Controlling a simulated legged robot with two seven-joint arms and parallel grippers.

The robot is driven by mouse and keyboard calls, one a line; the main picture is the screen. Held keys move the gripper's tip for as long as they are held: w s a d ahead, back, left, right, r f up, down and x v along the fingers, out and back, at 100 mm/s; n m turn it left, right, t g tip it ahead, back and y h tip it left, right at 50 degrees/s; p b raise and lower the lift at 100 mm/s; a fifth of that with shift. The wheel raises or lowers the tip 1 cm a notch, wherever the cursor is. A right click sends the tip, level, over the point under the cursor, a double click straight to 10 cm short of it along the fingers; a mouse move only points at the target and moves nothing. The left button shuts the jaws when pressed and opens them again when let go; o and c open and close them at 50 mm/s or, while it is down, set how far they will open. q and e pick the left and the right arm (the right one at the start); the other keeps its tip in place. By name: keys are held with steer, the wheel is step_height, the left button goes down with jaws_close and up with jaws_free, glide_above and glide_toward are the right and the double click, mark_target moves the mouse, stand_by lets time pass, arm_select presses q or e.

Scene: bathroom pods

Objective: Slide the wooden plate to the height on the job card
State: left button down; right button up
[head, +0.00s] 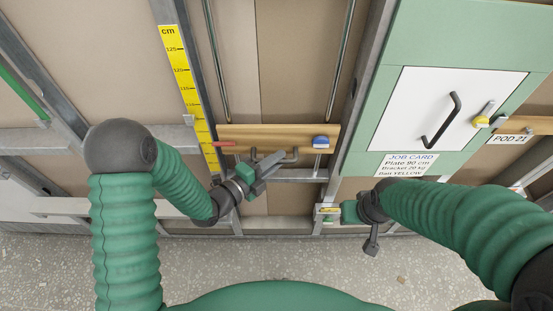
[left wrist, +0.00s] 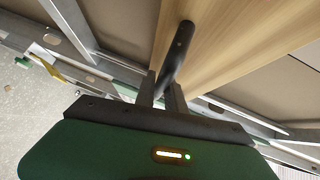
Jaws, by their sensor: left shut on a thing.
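The wooden plate (head: 262,132) is a level board across the metal rails of the wall frame. It has a red pointer (head: 223,144) at its left end, beside the yellow cm scale (head: 178,75), and a dark bar handle (head: 291,155). My left gripper (head: 272,163) is shut on the handle; the left wrist view shows the dark handle (left wrist: 179,55) between the fingers, with the plate (left wrist: 220,40) behind. The job card (head: 407,165) reads "Plate 90 cm". The scale number at the pointer is too small to read. My right gripper (head: 348,211) is beside the frame; its fingers are unclear.
A blue-topped part (head: 321,142) is at the plate's right end. A small yellow-marked block (head: 328,210) is by my right gripper. A green panel with a white door (head: 445,105) and dark handle is at right. Speckled floor (head: 290,262) lies below.

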arm_select(q)
step_height(320, 180, down, 5)
steer(key=b, duration=0.4)
steer(key=shift+r+b, duration=0.1)
steer(key=shift+b, duration=0.25)
steer(key=c, duration=1.4)
jaws_free()
steer(key=shift+r, duration=0.1)
steer(key=p+v, duration=0.4)
steer(key=v, duration=1.3)
